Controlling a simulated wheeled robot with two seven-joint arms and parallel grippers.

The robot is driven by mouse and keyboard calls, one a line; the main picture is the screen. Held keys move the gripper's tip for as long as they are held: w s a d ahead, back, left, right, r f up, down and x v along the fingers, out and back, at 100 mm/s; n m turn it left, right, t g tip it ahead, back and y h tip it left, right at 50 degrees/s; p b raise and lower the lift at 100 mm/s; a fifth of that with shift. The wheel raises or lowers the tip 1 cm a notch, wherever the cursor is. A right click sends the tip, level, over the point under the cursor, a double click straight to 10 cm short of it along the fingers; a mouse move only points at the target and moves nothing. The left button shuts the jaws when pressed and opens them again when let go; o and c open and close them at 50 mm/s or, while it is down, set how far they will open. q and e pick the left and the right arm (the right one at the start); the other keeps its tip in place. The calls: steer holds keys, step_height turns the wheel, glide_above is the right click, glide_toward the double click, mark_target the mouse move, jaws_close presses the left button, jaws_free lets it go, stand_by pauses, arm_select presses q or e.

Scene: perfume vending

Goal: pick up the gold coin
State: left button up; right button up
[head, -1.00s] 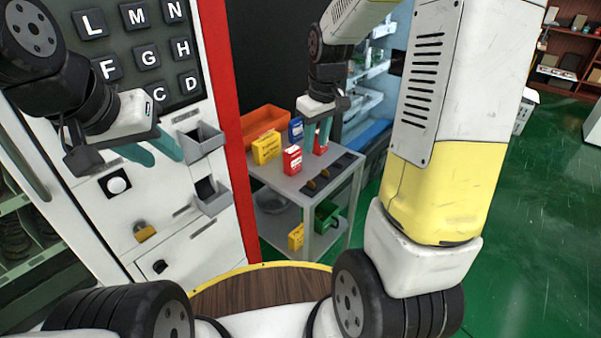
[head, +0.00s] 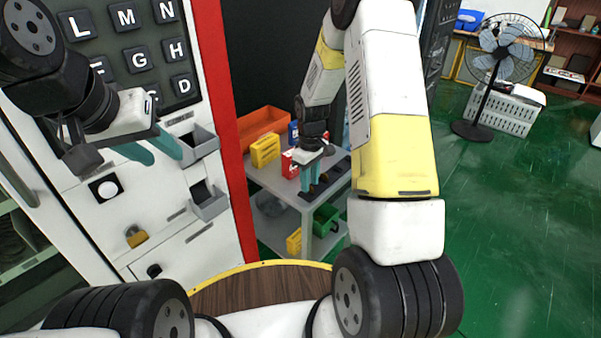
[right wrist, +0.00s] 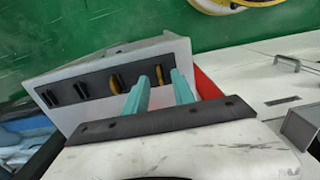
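In the right wrist view, two gold coins stand in slots of a black strip (right wrist: 64,95) on the grey table top. One gold coin (right wrist: 160,76) shows between the fingertips of my right gripper (right wrist: 160,90). The other gold coin (right wrist: 115,83) is just left of the fingers. My right gripper (head: 311,188) is open, with its teal fingers pointing down over the front of the table; I cannot tell if they touch the coin. In the head view the gripper largely hides the coins. My left gripper (head: 152,149) is open and empty in front of the vending machine.
The grey table (head: 270,183) also holds an orange bin (head: 262,124), a yellow box (head: 265,151) and a red box (head: 289,164). The white machine (head: 140,205) with letter keys and small trays stands at left. A fan (head: 497,55) stands on the open green floor at right.

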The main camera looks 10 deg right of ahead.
steer(key=shift+f, duration=0.35)
jaws_close()
steer(key=shift+r, duration=0.15)
